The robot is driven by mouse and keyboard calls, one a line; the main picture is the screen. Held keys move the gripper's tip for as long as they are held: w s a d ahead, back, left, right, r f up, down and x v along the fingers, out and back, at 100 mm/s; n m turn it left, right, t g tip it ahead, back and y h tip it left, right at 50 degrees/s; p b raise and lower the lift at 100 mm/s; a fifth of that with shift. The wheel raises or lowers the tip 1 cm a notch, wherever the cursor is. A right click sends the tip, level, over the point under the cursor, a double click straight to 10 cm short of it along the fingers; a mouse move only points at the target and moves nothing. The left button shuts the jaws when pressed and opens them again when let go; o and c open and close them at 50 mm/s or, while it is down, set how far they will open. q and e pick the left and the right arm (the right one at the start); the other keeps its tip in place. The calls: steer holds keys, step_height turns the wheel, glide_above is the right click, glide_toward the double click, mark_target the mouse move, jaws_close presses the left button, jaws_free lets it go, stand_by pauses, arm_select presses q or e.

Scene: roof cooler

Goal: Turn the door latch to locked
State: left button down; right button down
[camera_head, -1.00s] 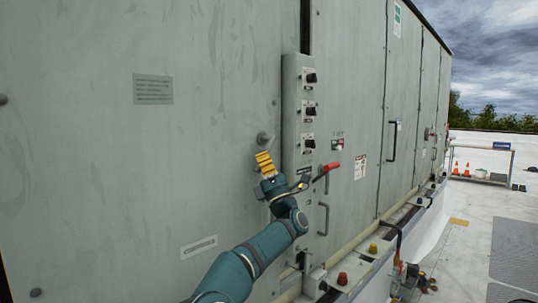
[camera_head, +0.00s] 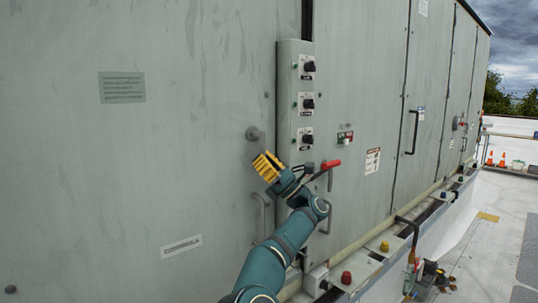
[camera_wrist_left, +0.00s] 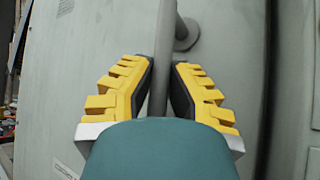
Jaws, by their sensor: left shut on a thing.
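The grey door latch (camera_head: 254,133) is on the large left door panel, just left of the narrow control strip. In the left wrist view its bar (camera_wrist_left: 164,38) runs down from beside a round pivot boss (camera_wrist_left: 187,33) between my yellow fingers. My left gripper (camera_head: 268,167) is shut on this bar, below and slightly right of the pivot in the head view; it also shows in the left wrist view (camera_wrist_left: 162,80). The fingers hide the gripped part of the latch. No locked or unlocked marking is readable. My right gripper is not in view.
The control strip (camera_head: 290,90) with three black knobs stands right beside my gripper. A red-gripped lever (camera_head: 330,164) sits close to its right. A vertical door handle (camera_head: 263,212) is just below. A ledge with red and yellow caps (camera_head: 346,278) runs along the base.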

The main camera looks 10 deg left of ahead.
arm_select(q)
steer(key=shift+r+n+g, duration=0.15)
steer(key=shift+n+g, duration=0.25)
steer(key=shift+g, duration=0.1)
steer(key=shift+t, duration=0.3)
steer(key=c, duration=0.9)
jaws_free()
steer(key=v, duration=0.7)
steer(key=shift+d+f, duration=0.2)
steer(key=shift+d, duration=0.05)
